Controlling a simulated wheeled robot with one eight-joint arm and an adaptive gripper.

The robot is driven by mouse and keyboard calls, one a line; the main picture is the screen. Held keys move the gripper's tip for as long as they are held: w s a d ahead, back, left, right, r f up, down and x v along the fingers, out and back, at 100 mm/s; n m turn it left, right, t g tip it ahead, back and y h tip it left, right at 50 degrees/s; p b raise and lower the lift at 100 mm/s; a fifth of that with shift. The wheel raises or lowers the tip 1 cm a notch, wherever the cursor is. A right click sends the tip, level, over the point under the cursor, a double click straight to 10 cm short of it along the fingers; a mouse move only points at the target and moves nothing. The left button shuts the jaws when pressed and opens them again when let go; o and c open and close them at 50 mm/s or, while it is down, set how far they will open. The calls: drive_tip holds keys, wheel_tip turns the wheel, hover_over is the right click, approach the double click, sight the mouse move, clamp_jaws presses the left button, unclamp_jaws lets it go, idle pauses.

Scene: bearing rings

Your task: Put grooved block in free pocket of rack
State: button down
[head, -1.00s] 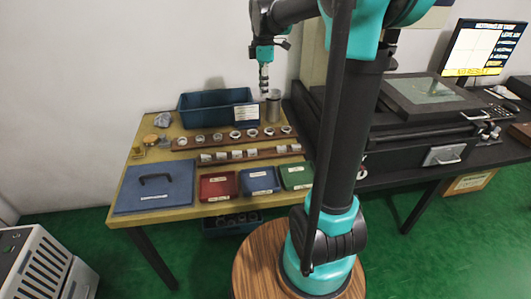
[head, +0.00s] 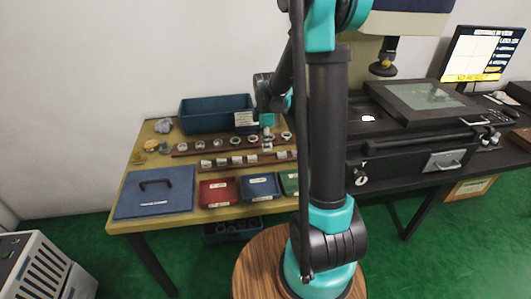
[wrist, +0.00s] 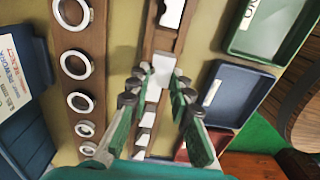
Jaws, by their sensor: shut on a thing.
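My gripper (wrist: 163,80) is shut on a pale grooved block (wrist: 162,66) between its fingertips. In the head view my gripper (head: 268,138) is low over the right part of the table, by the wooden rails. The rack (wrist: 158,40) is a brown wooden strip holding a row of pale blocks (wrist: 172,13); it also shows in the head view (head: 240,165). In the wrist view the held block is over this strip, with bare wood between it and the block ahead. I cannot tell whether the held block touches the rack. The block's groove is not clear.
A parallel wooden rail (wrist: 70,38) carries several metal rings, left of the gripper in the wrist view. Blue (wrist: 233,92) and green (wrist: 270,25) trays lie on its right.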

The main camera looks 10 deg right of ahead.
sight(266, 159)
drive_tip(key=shift+f, duration=2.5)
drive_tip(key=c, duration=1.4)
unclamp_jaws()
drive_tip(key=shift+f, duration=0.1)
drive_tip(key=shift+o, duration=0.2)
